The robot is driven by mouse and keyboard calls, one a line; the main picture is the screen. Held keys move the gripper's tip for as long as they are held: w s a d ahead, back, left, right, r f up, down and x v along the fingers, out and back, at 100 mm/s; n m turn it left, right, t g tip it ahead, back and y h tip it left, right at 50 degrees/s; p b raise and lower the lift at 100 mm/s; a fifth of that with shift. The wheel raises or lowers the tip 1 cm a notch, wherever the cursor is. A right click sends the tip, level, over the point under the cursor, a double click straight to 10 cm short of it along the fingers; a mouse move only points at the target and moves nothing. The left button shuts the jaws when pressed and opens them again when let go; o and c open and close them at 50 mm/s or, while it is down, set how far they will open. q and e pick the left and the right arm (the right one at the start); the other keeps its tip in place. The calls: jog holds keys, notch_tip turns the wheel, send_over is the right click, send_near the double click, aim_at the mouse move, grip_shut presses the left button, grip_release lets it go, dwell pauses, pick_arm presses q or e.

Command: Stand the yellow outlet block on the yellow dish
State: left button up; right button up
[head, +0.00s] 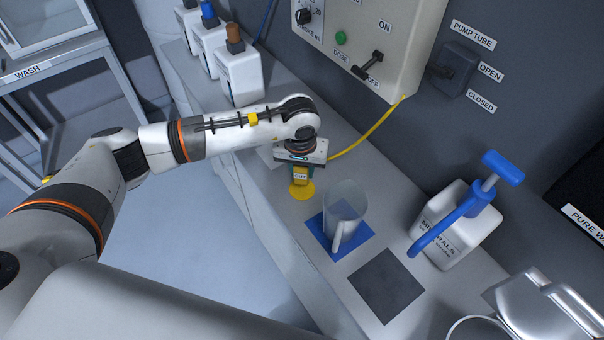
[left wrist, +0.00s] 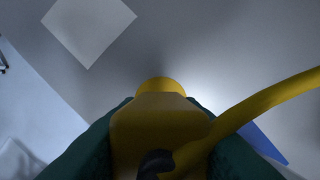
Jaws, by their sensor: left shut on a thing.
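The yellow outlet block (head: 300,174) is in my left gripper (head: 299,172), with a yellow tube running from it. In the left wrist view the block (left wrist: 160,125) fills the space between the two dark green fingers of my left gripper (left wrist: 160,140). The yellow dish (head: 302,191) lies on the bench, directly under or just in front of the block in the head view. In the left wrist view a strip of the dish (left wrist: 160,84) shows past the block's end. I cannot tell whether block and dish touch. My right gripper is not in view.
A clear jug (head: 345,203) stands on a blue mat (head: 359,236) close to the dish. A dark square (head: 385,285) and a white pump bottle (head: 455,228) are farther right. The yellow tube (head: 372,138) runs up to the wall box (head: 385,45). White bottles (head: 240,76) stand at the back left.

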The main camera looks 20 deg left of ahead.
aim_at(301, 167)
pick_arm(q)
notch_tip(301, 167, down, 3)
jog(key=shift+f+p, duration=0.1)
jog(key=shift+p, duration=0.5)
jog(key=shift+f, duration=0.2)
jog(key=shift+f+b, duration=0.25)
jog(key=shift+b, duration=0.1)
jog(key=o, duration=1.1)
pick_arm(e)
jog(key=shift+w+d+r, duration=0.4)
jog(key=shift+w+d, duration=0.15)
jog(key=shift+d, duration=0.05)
pick_arm(q)
jog(key=shift+r, duration=0.15)
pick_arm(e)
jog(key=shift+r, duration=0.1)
